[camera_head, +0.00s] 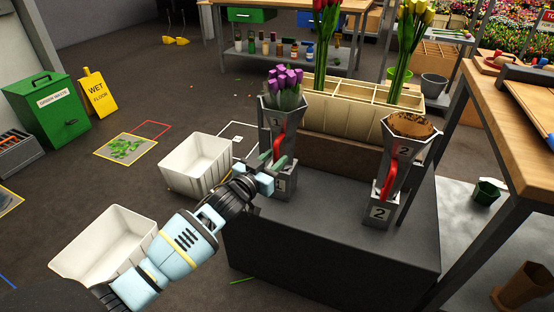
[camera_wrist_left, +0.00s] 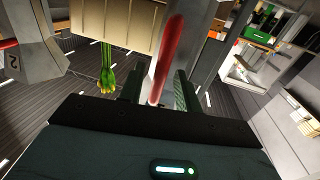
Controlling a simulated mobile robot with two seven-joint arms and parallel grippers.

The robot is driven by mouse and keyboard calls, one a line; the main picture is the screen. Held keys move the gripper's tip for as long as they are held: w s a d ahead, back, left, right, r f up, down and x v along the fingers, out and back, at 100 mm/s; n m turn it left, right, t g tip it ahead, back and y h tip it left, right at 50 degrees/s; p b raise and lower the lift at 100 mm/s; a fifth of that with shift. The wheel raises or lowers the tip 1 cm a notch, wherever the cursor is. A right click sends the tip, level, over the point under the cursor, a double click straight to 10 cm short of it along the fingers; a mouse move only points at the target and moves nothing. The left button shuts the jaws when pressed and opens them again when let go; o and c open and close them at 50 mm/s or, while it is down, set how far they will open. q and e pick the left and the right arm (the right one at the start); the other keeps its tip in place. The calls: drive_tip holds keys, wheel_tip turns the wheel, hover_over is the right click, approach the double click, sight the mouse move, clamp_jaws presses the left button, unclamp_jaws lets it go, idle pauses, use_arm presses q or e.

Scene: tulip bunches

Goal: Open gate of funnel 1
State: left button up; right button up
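Funnel 1 (camera_head: 276,116) is a grey metal funnel marked 1 on a dark bench, with purple tulips (camera_head: 285,80) in its top. Its red gate handle (camera_head: 279,137) stands upright on its front. My left gripper (camera_head: 272,164) is at the handle's lower part. In the left wrist view the red handle (camera_wrist_left: 166,58) lies between the two fingers of my left gripper (camera_wrist_left: 158,92). The fingers are apart, with a gap visible on each side of the handle. Contact with the handle is not visible. My right gripper is out of view.
Funnel 2 (camera_head: 404,155), with a red handle and brown contents, stands right on the same bench (camera_head: 330,225). A beige divided planter (camera_head: 345,112) with red and yellow tulips is behind. White bins (camera_head: 197,163) stand on the floor left. A wooden table (camera_head: 515,120) is at right.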

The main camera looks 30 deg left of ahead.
use_arm(q)
drive_tip(key=shift+w, duration=0.8)
clamp_jaws()
